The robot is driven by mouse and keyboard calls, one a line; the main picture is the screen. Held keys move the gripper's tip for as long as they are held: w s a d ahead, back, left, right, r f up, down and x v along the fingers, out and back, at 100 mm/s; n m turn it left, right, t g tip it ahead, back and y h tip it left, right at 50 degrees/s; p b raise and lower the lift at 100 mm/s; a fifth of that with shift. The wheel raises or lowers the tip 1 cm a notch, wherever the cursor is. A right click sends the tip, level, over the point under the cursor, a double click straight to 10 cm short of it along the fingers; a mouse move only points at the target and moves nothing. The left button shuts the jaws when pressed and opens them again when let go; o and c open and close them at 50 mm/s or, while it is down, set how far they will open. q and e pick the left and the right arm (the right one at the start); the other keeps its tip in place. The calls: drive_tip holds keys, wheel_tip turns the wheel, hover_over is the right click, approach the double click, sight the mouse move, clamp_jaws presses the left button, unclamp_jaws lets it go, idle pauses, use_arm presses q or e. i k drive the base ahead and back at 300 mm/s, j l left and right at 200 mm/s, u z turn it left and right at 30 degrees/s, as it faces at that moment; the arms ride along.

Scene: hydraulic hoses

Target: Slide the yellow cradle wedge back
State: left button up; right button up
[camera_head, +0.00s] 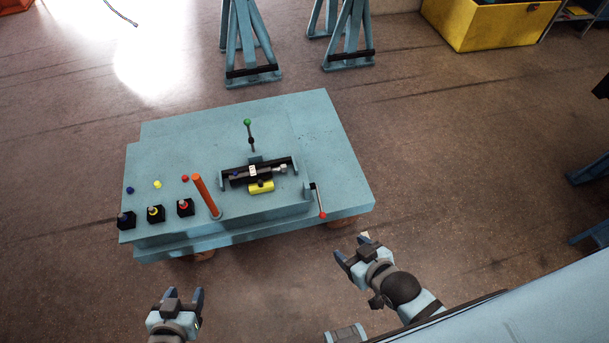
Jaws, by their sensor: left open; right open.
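The yellow cradle wedge (261,187) is a small block at the front of the black cradle (235,181) on the blue bench (335,165). A dark cylinder (259,172) with a metal end fitting lies in the cradle just behind the wedge. My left gripper (184,294) is open and empty, in front of the bench at the bottom of the view. My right gripper (352,247) is open and empty, just off the bench's front right corner. Neither gripper touches the wedge.
An orange post (206,195) stands left of the cradle. A green-knobbed lever (249,131) rises behind it. A red-tipped handle (319,201) hangs at the right. Several black fittings (156,214) sit at the front left. Blue stands (250,45) are beyond the bench.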

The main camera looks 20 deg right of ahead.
sight(261, 185)
drive_tip(key=i+j, duration=0.2)
drive_tip(key=i, duration=0.35)
drive_tip(key=i+j, duration=0.2)
drive_tip(key=i, duration=0.3)
drive_tip(key=z, duration=0.05)
